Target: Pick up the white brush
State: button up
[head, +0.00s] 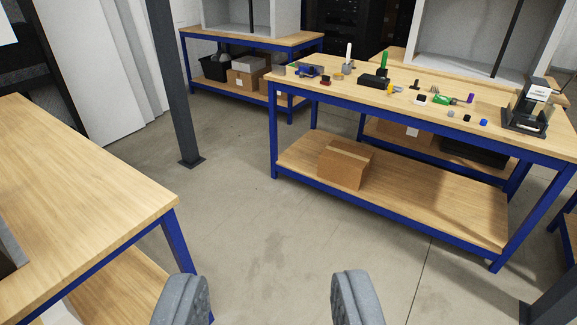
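A slim white upright item (348,55), which looks like the white brush, stands near the back edge of the blue-framed workbench (440,130). It is small in the view, so its bristles cannot be made out. A similar green item (383,62) stands to its right, behind a black block (375,81). My gripper (268,297) is at the bottom of the view, its two grey fingers wide apart with only floor between them. It is open, empty and well short of the workbench.
Several small tools and parts lie along the bench top, with a black stand (525,118) at its right end. A cardboard box (345,165) sits on the lower shelf. Another wooden table (80,205) is close at left. A dark post (172,80) stands beyond it. Floor between is clear.

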aim_at(349, 46)
jog(key=u, duration=0.15)
jog(key=i, duration=3.2)
jog(key=z, duration=0.35)
jog(key=i, duration=1.5)
jog(key=z, duration=0.4)
jog(key=i, duration=1.35)
jog(key=z, duration=0.2)
